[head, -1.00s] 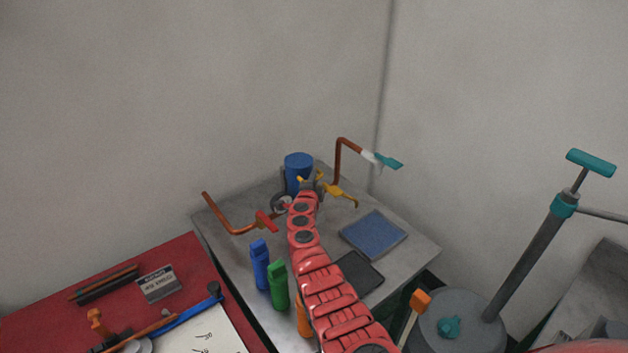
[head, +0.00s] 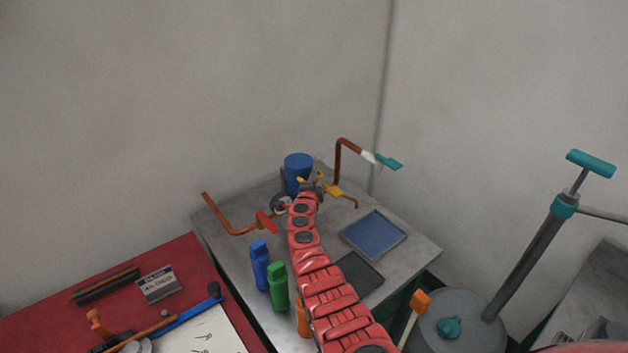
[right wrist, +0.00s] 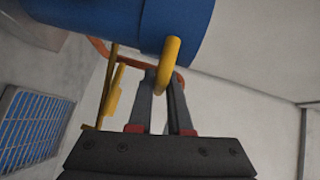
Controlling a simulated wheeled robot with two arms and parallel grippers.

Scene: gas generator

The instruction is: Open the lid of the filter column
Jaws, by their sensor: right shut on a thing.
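The filter column appears to be the blue cylinder (head: 298,164) at the back of the grey table; its blue body also fills the top of the right wrist view (right wrist: 105,18). A yellow curved handle (right wrist: 172,56) sticks out from the blue cylinder's rim. My right gripper (head: 314,187) is at the column's front right side. In the right wrist view, its fingers (right wrist: 164,82) are shut on the yellow handle. The arm and gripper hide part of the column in the head view. My left gripper is not in view.
A copper pipe with a red handle (head: 266,222) stands left of the gripper, and one with a teal handle (head: 389,162) right. A yellow valve pipe (head: 342,194) is close beside the gripper. A blue tray (head: 373,234) and blue and green bottles (head: 278,287) stand nearer.

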